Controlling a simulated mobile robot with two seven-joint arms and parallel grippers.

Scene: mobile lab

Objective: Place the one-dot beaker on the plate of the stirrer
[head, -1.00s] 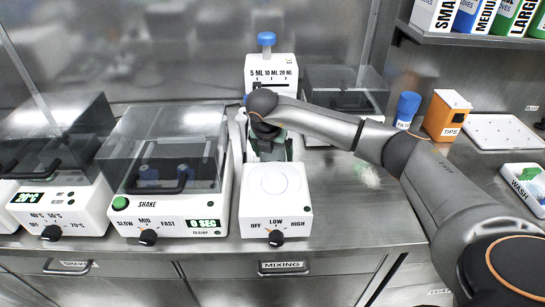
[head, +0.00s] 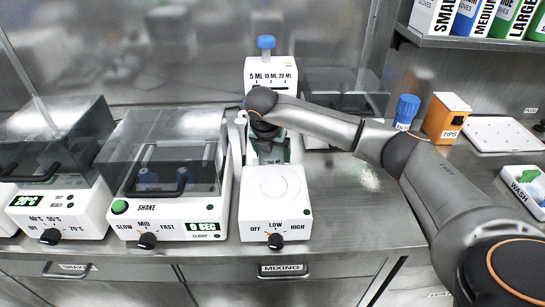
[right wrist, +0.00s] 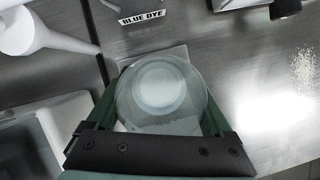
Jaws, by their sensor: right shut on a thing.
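My right gripper (head: 272,152) is behind the stirrer, in front of the white dispenser. The right wrist view shows its green fingers (right wrist: 162,98) shut on a clear glass beaker (right wrist: 162,82). I look down into the beaker, and its dot marking cannot be made out. In the head view the beaker is mostly hidden by my gripper and wrist. The stirrer (head: 276,220) is a white box with an OFF-LOW-HIGH knob. Its round plate (head: 273,186) is bare, just in front of my gripper. My left gripper is not in view.
A shaker (head: 170,205) with a clear lid stands close left of the stirrer. The dispenser (head: 272,72) stands behind.

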